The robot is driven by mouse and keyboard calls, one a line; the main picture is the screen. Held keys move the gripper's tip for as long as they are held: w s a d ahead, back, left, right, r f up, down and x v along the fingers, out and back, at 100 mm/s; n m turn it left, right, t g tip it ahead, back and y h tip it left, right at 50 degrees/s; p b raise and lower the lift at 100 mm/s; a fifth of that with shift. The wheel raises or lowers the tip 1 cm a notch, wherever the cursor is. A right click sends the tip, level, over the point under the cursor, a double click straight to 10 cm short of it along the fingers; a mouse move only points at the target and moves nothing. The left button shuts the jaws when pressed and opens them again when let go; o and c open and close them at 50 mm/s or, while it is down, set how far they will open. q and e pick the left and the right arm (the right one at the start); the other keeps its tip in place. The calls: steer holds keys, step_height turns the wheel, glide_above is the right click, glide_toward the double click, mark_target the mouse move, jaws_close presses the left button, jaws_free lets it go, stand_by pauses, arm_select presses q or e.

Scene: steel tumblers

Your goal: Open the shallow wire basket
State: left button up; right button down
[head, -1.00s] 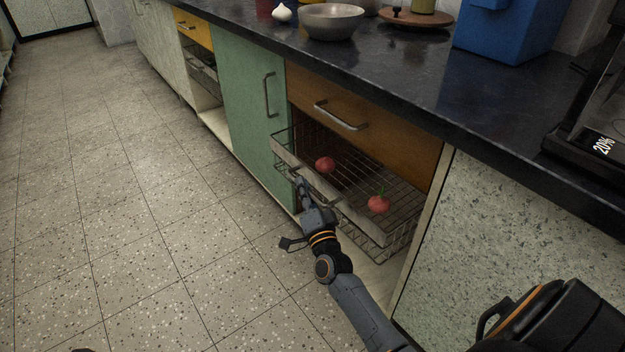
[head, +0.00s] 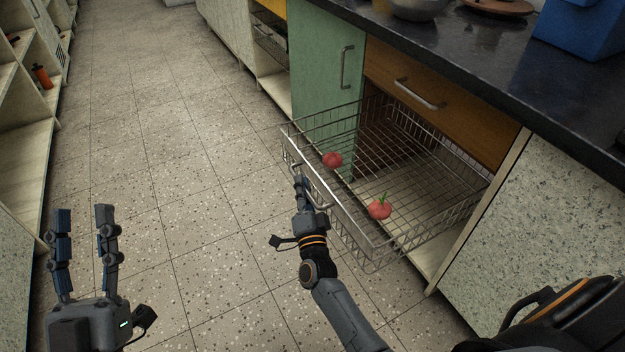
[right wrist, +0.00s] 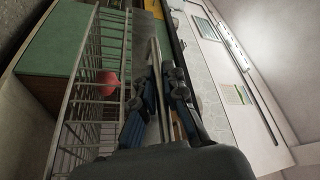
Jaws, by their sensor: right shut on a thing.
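The shallow wire basket (head: 425,215) is pulled well out of the cabinet below the brown drawer in the head view. Two red round vegetables or fruits lie in it, one near the front left (head: 332,160) and one with a green stem (head: 379,208). My right gripper (head: 304,186) is at the basket's front and shut on its front bar or handle, partly hidden by the fingers. The right wrist view shows the fingers (right wrist: 160,95) around a bar, with the basket's wires (right wrist: 88,90) to the left. My left gripper (head: 82,222) is open and empty over the floor at the lower left.
A green cabinet door (head: 325,75) with a handle is shut beside the basket. The brown drawer (head: 450,108) above is shut. A dark counter (head: 480,55) carries a metal bowl (head: 420,8) and a blue container (head: 585,40). Open shelves stand at left; the floor between is clear.

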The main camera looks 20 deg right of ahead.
steer(key=shift+a+f, duration=0.1)
steer(key=shift+a, duration=0.3)
steer(key=c, duration=1.4)
jaws_free()
steer(key=v, duration=1.2)
